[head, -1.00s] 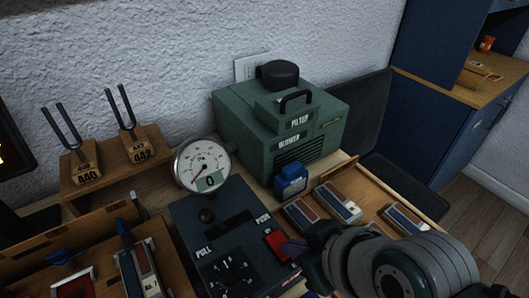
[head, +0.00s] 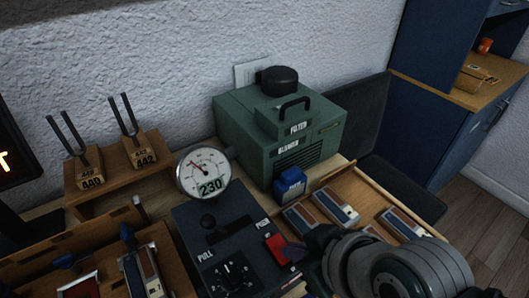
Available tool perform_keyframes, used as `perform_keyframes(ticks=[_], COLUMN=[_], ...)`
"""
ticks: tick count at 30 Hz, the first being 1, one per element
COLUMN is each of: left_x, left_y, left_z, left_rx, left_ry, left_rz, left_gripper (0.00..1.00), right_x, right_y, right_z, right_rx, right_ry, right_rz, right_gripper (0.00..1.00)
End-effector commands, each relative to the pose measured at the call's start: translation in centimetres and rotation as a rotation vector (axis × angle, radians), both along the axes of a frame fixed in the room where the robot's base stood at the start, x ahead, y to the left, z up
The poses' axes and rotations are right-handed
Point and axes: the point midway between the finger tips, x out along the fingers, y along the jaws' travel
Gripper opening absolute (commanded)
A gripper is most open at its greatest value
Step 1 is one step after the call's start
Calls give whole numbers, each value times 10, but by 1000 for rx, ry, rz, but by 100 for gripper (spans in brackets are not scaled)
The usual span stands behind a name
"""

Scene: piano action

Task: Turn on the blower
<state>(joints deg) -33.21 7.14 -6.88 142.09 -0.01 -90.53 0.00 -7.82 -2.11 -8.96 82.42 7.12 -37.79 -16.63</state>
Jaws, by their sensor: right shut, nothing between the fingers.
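The green blower box (head: 240,140), labelled blower and filter, stands against the wall with a black handle and round black cap on top. In front of it is a dark control box (head: 215,228) marked push and pull, with a red rocker switch (head: 277,249) and a black knob (head: 233,276). A round white gauge (head: 199,166) at its back reads 230. My right gripper (head: 293,252) is shut and empty, its tip at the right edge of the red switch; whether it touches cannot be told. My left gripper is out of view.
Tuning forks (head: 130,118) stand on a wooden rack (head: 95,191) at left. A small blue block (head: 289,184) stands before the blower. A shallow wooden tray (head: 400,193) with several striped pieces lies beneath my right arm. A dark chair (head: 365,125) stands behind.

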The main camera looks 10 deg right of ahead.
Motion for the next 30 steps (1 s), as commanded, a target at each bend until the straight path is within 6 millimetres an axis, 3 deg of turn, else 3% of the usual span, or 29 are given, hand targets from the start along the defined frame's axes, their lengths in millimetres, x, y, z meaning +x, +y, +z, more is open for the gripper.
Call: perform_keyframes(ticks=[7, 14, 24, 30], left_x=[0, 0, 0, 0], left_y=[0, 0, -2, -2], left_z=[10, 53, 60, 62], left_rx=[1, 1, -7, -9], left_ry=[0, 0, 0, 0], left_rz=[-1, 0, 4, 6], left_gripper=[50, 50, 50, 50], right_x=[1, 5, -48, -66], right_y=[0, -1, -20, -26], right_z=[10, 51, 83, 97], right_rx=[0, 0, -1, 0], right_ry=[0, -1, 2, 1], right_rz=[0, -1, -1, -1], right_gripper=[0, 0, 0, 0])
